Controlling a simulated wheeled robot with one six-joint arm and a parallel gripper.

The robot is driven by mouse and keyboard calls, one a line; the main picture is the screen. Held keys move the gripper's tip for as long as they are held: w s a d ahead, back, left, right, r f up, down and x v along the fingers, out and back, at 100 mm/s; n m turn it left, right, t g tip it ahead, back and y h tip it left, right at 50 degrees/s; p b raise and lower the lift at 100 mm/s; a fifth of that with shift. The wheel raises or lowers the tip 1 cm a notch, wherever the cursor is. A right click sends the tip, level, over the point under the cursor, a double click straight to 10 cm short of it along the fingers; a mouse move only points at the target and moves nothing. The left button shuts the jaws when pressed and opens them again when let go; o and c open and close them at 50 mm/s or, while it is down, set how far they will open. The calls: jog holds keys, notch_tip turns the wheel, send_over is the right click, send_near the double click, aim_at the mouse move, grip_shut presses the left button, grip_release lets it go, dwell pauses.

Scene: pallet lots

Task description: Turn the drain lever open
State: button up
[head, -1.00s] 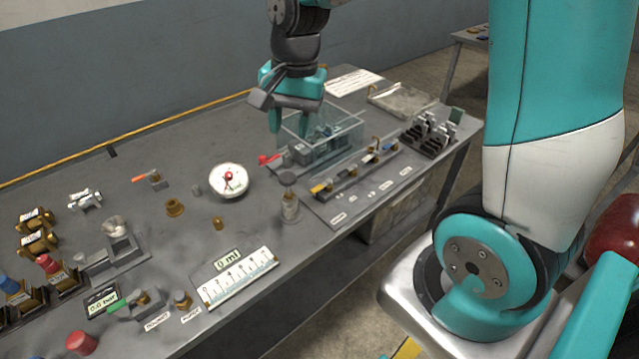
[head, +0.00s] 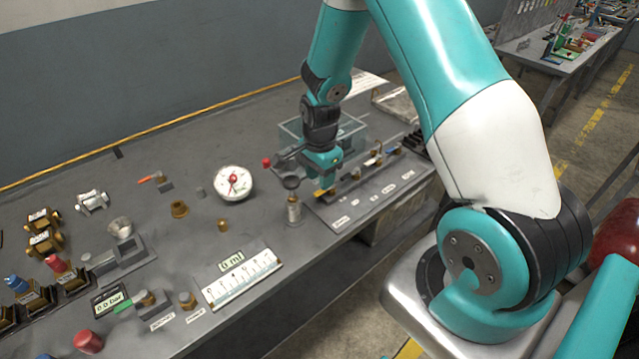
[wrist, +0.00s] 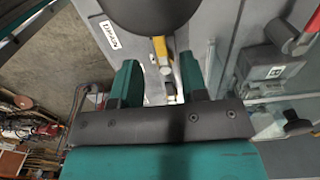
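I cannot tell for certain which part is the drain lever. My gripper (head: 325,184) is low over the left end of the labelled strip (head: 352,212). In the wrist view its two teal fingers (wrist: 158,80) are apart, so it is open. A small yellow piece (wrist: 160,47) on the strip shows between and beyond the fingertips; I see no grip on it. A red-tipped handle (head: 266,162) is just left of the gripper, its base hidden by the arm.
A dark-topped post (head: 293,211) stands close left of the gripper; its round top (wrist: 150,14) is near the fingers. A clear box (head: 290,131) is behind the arm. A round gauge (head: 233,182) and a 0 ml scale panel (head: 240,279) are left.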

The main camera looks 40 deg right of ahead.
jog(key=shift+f, duration=1.8)
grip_shut()
